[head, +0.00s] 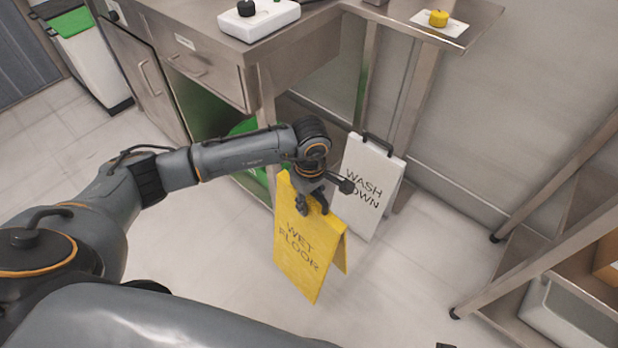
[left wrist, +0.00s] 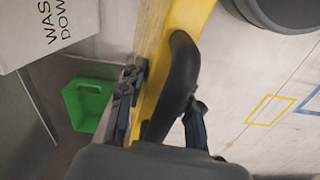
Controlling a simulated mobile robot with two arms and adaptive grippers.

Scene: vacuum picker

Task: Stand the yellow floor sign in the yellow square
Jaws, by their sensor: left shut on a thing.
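The yellow floor sign (head: 298,252), lettered "WET FLOOR", is a folding A-shape, upright with its two panels apart. My left gripper (head: 317,203) is at its top edge and shut on it. In the left wrist view the fingers (left wrist: 163,108) lie on both sides of the sign's dark handle, with the yellow panel (left wrist: 190,18) behind. I cannot tell whether the sign's feet touch the floor. The yellow square (left wrist: 270,110) is an outline on the floor at the right of the left wrist view, apart from the sign.
A white "WASH DOWN" sign (head: 366,188) stands close behind the yellow one. A steel counter (head: 205,35) with an open cabinet is at the back left, and a steel rack (head: 540,262) at right. A blue floor outline (left wrist: 309,101) lies beside the yellow square. The middle floor is clear.

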